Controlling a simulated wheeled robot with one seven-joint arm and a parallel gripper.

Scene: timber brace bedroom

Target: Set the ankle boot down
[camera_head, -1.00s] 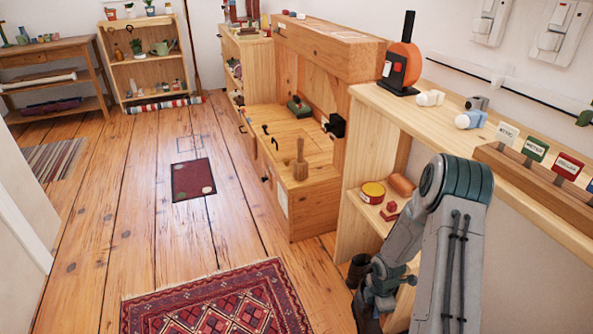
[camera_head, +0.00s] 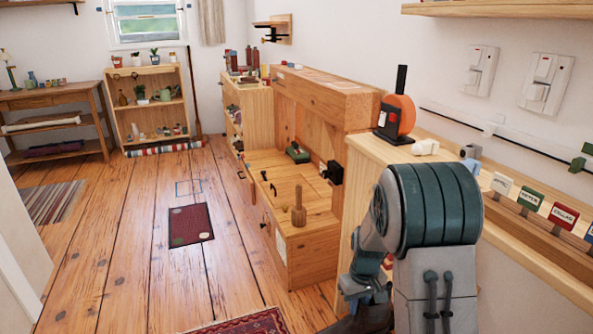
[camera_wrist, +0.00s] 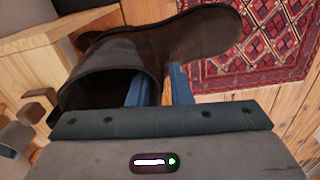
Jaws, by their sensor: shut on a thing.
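The ankle boot (camera_wrist: 165,45) is dark brown and lies across the top of the wrist view, its open shaft at the left and its toe at the right. My gripper (camera_wrist: 160,88) is shut on the boot, with blue fingers at the boot's near edge. Part of one finger is hidden by the boot. In the head view a dark part of the boot (camera_head: 365,322) shows at the bottom edge, below my arm. The gripper's fingers are hidden there.
A patterned red rug (camera_wrist: 255,40) lies on the plank floor beyond the boot, its corner also at the head view's bottom. A wooden shelf unit (camera_wrist: 30,45) stands close at the left. A low bench (camera_head: 292,232) stands ahead. Open floor (camera_head: 130,260) lies left.

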